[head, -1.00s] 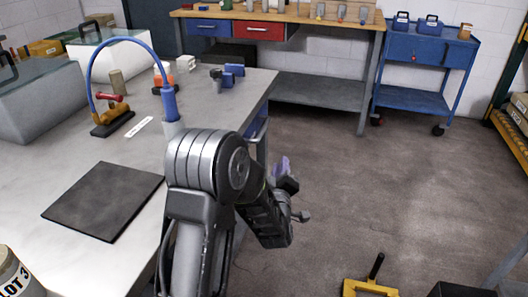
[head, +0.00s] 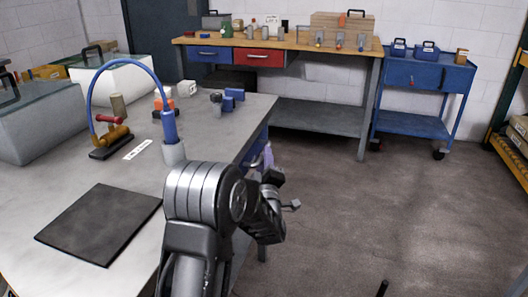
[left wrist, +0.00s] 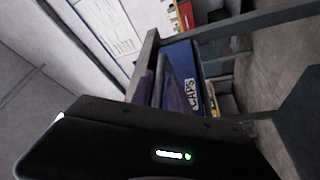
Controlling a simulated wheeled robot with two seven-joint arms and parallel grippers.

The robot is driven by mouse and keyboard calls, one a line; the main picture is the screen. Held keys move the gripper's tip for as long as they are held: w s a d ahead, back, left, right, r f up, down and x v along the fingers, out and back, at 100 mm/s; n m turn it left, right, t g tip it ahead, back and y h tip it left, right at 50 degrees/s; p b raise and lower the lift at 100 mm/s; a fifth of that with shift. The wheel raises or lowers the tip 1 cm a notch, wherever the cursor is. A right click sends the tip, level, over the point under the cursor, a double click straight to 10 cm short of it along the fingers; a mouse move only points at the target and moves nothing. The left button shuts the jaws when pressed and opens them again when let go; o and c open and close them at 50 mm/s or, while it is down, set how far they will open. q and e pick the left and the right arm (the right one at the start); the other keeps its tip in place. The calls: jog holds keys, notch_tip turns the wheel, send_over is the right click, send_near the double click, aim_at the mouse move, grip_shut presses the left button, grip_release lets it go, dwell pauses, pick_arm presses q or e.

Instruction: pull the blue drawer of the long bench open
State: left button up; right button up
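A grey-topped bench (head: 75,255) runs along the left. A blue drawer front with a pale handle (head: 256,160) shows on its right side, partly hidden by my left arm. A wood-topped bench (head: 330,47) at the back also has a blue drawer (head: 208,54), which looks shut. My left gripper (head: 269,162) is beside the grey bench's right side, near that blue front; purplish fingers show. The left wrist view has a blue panel labelled CAPS (left wrist: 182,70) beyond the fingers (left wrist: 160,92). Contact and finger gap are unclear. My right gripper is out of view.
A red drawer (head: 259,58) sits beside the back bench's blue drawer. A blue cart (head: 425,75) stands at the back right. The grey bench carries a black mat (head: 100,224) and a blue hose (head: 125,62). The floor (head: 370,210) right of my arm is mostly clear.

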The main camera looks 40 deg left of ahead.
pick_arm(q)
jog(key=shift+x, duration=1.25)
grip_shut()
dwell(0.5)
